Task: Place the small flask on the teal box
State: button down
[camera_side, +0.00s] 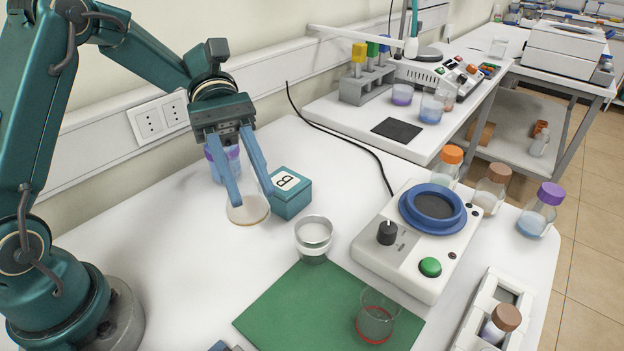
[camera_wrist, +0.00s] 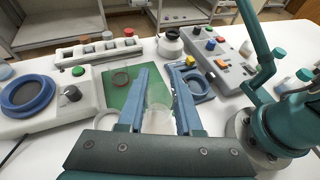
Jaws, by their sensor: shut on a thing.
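The small flask (camera_side: 248,211) is a clear cone-shaped glass with a pale beige layer at its base. My gripper (camera_side: 252,198) is shut on it, with one blue finger on each side. The flask is upright, just left of the teal box; I cannot tell whether its base touches the table. In the wrist view the flask (camera_wrist: 158,119) shows between the fingers (camera_wrist: 157,100), its lower part hidden by the gripper body. The teal box (camera_side: 290,193) stands on the white table with a white label marked B on top. Its top is empty. I cannot make it out in the wrist view.
A purple-capped bottle (camera_side: 222,160) stands behind my fingers. A glass beaker (camera_side: 313,238) stands right of the box, near the green mat (camera_side: 285,305), which holds another beaker (camera_side: 377,317). A stirrer with a blue ring (camera_side: 410,240) stands further right.

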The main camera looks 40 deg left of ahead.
jog(key=w+a+r+n+t, duration=0.25)
jog(key=w+n+t, duration=0.2)
jog(key=w, duration=0.25)
jog(key=w+a+r+n+t, duration=0.25)
jog(key=w+t, duration=0.25)
jog(key=w, duration=0.3)
jog(key=shift+n, duration=0.6)
jog(key=shift+a+f, duration=0.15)
jog(key=shift+f, duration=1.5)
jog(key=shift+a+f, duration=0.2)
jog(key=shift+f, duration=1.5)
jog(key=shift+a+f, duration=0.15)
jog(key=shift+f, duration=1.5)
jog(key=shift+f, duration=0.1)
jog(key=c, duration=0.6)
grip_release()
